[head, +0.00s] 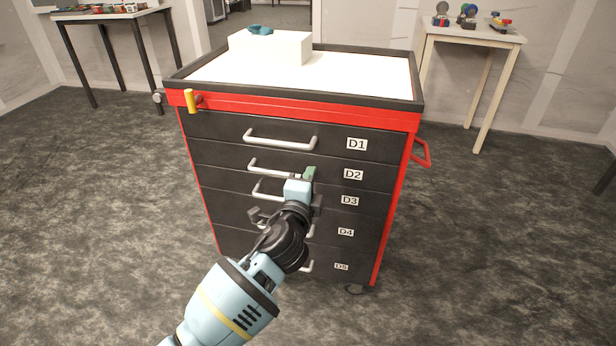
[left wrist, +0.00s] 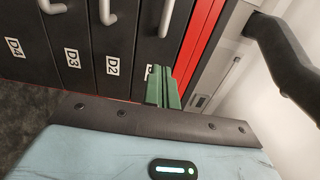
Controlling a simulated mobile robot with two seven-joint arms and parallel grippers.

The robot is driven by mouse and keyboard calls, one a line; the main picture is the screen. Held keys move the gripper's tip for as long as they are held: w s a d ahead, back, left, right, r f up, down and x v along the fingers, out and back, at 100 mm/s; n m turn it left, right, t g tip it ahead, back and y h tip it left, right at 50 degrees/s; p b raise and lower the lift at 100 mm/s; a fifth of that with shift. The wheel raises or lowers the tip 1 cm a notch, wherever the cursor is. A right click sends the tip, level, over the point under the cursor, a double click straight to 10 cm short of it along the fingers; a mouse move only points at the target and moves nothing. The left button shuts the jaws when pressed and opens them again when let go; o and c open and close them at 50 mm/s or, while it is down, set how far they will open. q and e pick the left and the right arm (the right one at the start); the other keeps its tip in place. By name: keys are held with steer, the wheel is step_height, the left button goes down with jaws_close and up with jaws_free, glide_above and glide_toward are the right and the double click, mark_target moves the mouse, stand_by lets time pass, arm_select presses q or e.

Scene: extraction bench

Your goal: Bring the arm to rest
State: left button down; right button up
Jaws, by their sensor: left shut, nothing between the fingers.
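My left gripper (head: 309,174) is in front of the drawer cabinet, near the D2 label and the right end of the D2 handle (head: 270,168). Its green fingers (left wrist: 163,88) are together and empty in the left wrist view. The arm comes up from the lower left and hides parts of the D3, D4 and D5 handles. I cannot tell the exact gap between fingertips and drawer front. My right gripper is in neither view.
The red and black cabinet (head: 300,103) has drawers D1 to D5, which look shut. A white box (head: 285,47) with a teal object (head: 260,30) is on top. Side tables stand at the back left (head: 110,14) and back right (head: 473,33). The floor around is clear.

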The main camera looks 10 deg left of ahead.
arm_select(q)
steer(key=shift+s, duration=0.25)
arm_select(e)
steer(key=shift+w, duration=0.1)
